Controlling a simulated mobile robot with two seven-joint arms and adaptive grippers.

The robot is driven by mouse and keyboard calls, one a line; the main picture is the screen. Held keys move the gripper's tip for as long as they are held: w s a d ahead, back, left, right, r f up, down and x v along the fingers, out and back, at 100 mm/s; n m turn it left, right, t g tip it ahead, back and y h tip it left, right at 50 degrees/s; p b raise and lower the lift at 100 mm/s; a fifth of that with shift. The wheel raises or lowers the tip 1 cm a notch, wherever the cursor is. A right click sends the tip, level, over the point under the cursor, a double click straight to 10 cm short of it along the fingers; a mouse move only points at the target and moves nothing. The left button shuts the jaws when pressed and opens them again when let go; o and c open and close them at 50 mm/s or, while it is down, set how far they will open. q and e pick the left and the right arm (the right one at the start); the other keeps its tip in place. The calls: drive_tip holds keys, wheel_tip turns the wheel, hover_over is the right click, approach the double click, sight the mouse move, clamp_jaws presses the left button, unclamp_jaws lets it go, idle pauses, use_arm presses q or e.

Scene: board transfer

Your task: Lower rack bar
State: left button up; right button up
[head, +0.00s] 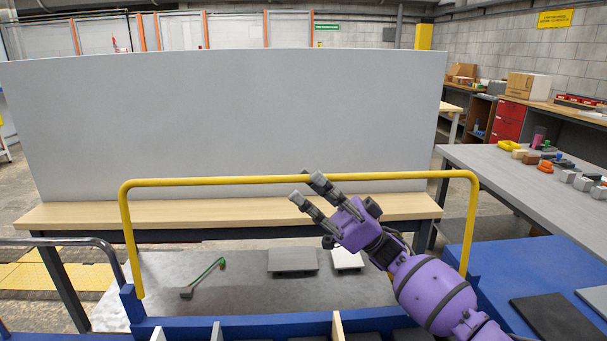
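The yellow rack bar (230,181) stands raised across the middle of the head view, a wide hoop with its two legs on blue posts. My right gripper (309,188) reaches in from the lower right, with its fingers apart and nothing visible between them. Its upper fingertip overlaps the bar's top rail in the picture and the other fingertip shows just below the rail. I cannot tell whether they touch it. My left gripper is not in view.
A grey board (230,120) stands upright on a wooden-topped bench (70,214) behind the bar. A blue frame (260,325) with dividers is at the front. A grey curved rail (60,242) is at left. A grey table (500,172) with small items is at right.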

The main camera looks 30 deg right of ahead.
drive_tip(key=shift+x, duration=1.15)
drive_tip(key=shift+c, duration=0.2)
drive_tip(key=shift+w, duration=0.1)
clamp_jaws()
